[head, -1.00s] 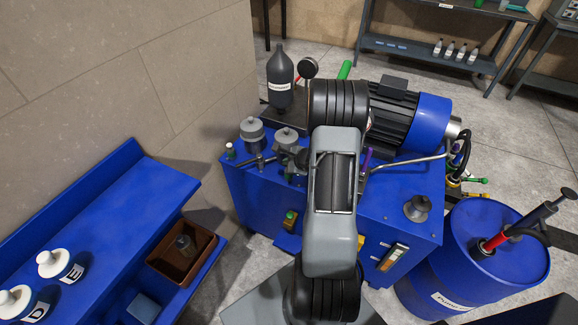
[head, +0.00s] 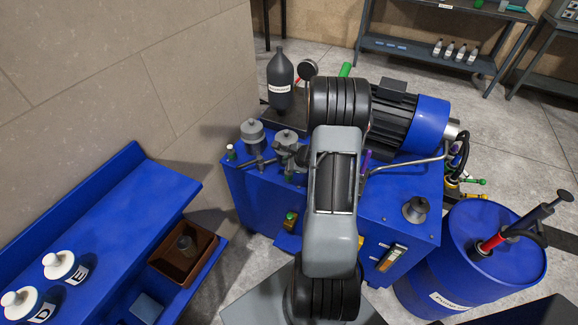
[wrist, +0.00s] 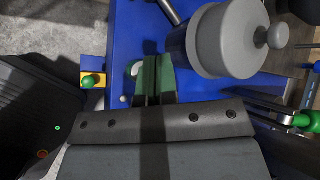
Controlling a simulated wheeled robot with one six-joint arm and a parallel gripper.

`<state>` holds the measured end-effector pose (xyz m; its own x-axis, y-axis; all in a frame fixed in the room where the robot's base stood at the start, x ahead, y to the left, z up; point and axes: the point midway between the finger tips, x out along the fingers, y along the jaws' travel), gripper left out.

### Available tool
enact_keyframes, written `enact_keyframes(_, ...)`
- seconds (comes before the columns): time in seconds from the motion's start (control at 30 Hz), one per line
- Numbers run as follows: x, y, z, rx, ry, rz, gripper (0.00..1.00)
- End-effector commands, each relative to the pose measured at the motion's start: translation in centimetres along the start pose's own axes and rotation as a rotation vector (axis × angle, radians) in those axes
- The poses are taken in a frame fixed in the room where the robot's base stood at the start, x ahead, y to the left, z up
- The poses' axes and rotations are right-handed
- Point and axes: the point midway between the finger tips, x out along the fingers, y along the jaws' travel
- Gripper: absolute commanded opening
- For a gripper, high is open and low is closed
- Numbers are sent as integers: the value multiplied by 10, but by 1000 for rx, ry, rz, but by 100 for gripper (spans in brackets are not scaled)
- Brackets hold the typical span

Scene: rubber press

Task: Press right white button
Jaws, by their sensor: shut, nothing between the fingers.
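In the wrist view, the two green fingers of my gripper (wrist: 152,77) are together over the blue machine top. A white rounded thing (wrist: 132,69) shows at the left edge of the fingers, partly hidden by them. It may be a white button, but I cannot tell if it is the right one or if the fingers touch it. A small white dot (wrist: 123,99) lies on the blue surface below it. In the head view, my arm hides the gripper and part of the blue machine (head: 400,215).
A green knob (wrist: 93,81) on a yellow plate is left of the fingers, and a large grey cylinder (wrist: 222,42) stands close on their right. In the head view, a motor (head: 412,115) is behind the arm and a blue barrel (head: 470,280) is at right.

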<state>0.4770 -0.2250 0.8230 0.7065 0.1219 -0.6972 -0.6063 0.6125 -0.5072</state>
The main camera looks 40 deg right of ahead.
Motion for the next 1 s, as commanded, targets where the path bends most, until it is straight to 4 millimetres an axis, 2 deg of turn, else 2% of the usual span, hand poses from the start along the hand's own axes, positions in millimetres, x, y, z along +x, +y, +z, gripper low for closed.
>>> enact_keyframes(0.37, -3, -2, 2, 0, 0, -1, 0)
enact_keyframes(0.8, -30, -22, 22, 0, 0, -1, 0)
enact_keyframes(1.0, -35, -26, 26, 0, 0, 0, 0)
